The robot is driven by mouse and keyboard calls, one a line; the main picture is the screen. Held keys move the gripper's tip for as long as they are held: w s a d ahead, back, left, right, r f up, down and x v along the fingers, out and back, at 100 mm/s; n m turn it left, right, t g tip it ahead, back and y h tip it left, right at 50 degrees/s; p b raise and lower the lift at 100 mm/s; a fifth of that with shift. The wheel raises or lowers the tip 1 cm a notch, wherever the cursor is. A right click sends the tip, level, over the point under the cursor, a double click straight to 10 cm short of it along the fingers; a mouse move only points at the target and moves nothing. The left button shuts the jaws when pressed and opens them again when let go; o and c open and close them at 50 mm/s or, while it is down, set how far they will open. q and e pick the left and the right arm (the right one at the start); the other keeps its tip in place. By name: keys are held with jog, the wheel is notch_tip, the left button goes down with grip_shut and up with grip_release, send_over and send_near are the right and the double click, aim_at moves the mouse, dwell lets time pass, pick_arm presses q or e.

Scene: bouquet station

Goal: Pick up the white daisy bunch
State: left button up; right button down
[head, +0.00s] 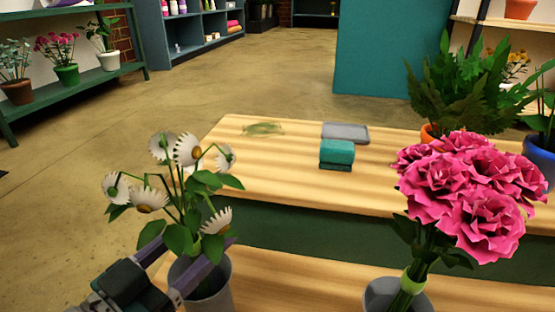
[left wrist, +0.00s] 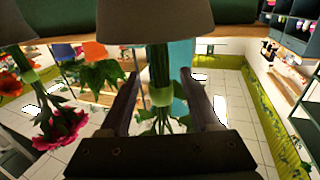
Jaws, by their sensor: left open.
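The white daisy bunch (head: 180,190) stands upright in a grey pot (head: 212,288) at the lower left of the head view. Its white petals and yellow-brown centres are clear of the pot, among green leaves. My left gripper (head: 190,255) is open just above the pot, its purple fingers beside the leaves. In the left wrist view, which looks upside down, the fingers of my left gripper (left wrist: 160,95) lie on either side of the green stems (left wrist: 160,70) and their pale green tie. I cannot tell whether they touch the stems. My right gripper is not in view.
A pink carnation bunch (head: 470,190) stands in another grey pot (head: 385,295) to the right. The wooden table (head: 280,180) behind holds a teal block (head: 337,154), a grey tray (head: 345,132) and a leafy fern (head: 465,90). Floor is clear at left.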

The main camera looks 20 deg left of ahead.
pick_arm(q)
jog(key=shift+w, duration=0.85)
jog(key=shift+c, duration=0.3)
grip_shut()
